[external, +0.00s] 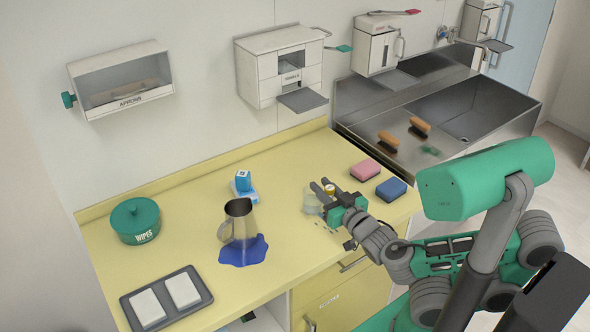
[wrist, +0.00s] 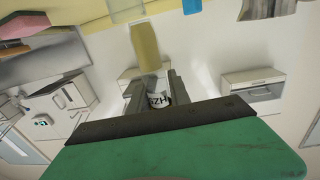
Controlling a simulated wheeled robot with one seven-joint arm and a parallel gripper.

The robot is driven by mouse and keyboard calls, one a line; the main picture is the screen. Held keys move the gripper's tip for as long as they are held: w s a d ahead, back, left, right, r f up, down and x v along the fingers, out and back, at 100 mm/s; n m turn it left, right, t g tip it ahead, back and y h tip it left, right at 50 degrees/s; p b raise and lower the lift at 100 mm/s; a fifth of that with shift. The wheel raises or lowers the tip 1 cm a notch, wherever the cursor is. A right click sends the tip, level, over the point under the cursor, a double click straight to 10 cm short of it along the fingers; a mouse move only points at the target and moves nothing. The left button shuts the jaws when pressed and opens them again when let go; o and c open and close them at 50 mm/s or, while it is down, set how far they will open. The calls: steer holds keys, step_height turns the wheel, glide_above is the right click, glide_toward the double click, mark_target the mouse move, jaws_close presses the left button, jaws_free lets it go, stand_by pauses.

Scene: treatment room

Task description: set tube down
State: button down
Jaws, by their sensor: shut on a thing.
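My gripper (external: 324,190) is over the right part of the yellow counter (external: 190,192), its fingers pointing left. It is shut on the tube; a small orange-and-white end (external: 329,189) shows between the fingers. In the wrist view the tube (wrist: 158,100) is a pale piece with dark lettering between the two fingers of my gripper (wrist: 154,92). Most of the tube is hidden by the fingers. I cannot tell whether the tube touches the beaker or the counter.
Pink (external: 365,169) and blue (external: 391,189) sponges lie right, near the sink (external: 470,108).

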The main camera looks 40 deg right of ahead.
steer(key=w+a+f+n+y+p, duration=0.1)
steer(key=w+a+f+y+p, duration=0.15)
steer(key=w+f, duration=0.3)
steer(key=d+r+m+h, duration=0.1)
steer(key=d+r+h, duration=0.15)
steer(key=d, duration=0.75)
steer(key=d+r+m+h, duration=0.15)
steer(key=d+r, duration=0.25)
steer(key=d, duration=0.6)
step_height(320, 180, down, 7)
steer(key=b, duration=0.1)
steer(key=shift+w+d+f+b, duration=0.15)
steer(key=shift+w+d+b, duration=0.05)
steer(key=shift+d+b, duration=0.2)
steer(key=shift+n, duration=0.25)
